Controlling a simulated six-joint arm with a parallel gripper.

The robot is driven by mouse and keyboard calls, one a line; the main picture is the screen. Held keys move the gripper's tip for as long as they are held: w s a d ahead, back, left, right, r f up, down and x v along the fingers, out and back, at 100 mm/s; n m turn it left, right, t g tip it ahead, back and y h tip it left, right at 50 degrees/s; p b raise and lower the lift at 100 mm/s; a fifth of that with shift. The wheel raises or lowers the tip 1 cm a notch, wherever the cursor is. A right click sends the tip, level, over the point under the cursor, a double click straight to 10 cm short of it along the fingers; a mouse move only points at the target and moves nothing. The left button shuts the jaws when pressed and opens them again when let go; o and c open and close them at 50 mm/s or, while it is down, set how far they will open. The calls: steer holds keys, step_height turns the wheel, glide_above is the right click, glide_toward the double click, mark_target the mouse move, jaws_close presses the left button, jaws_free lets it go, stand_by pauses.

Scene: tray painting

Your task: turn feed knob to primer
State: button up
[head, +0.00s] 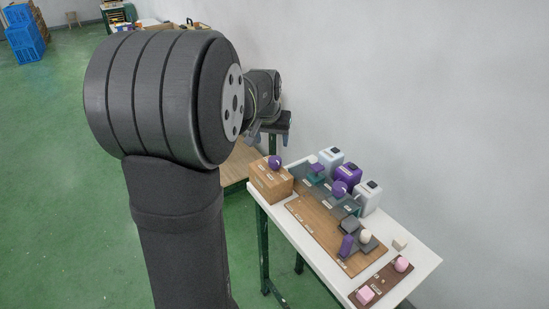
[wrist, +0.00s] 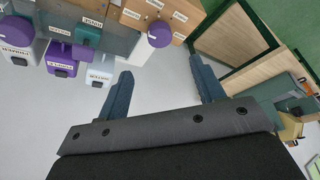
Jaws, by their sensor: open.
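A round purple knob (head: 274,162) sits on a wooden box (head: 268,184) with small white labels at the table's far left corner. It may be the feed knob; I cannot read which label says primer. The knob also shows in the wrist view (wrist: 160,34), with the labelled box (wrist: 135,14) around it. My gripper (head: 270,138) is above and behind the box, apart from the knob. In the wrist view my gripper (wrist: 161,65) has its two blue-grey fingers spread, with nothing between them. Which way the knob points cannot be told.
A second purple ball-topped part (head: 339,188) stands on the grey panel. White (head: 369,198) and purple (head: 348,176) canisters line the wall side. Another table stands beyond the gripper.

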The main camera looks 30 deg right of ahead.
mark_target(275, 159)
steer(key=x, duration=1.1)
steer(key=shift+f, duration=0.2)
steer(key=c, duration=1)
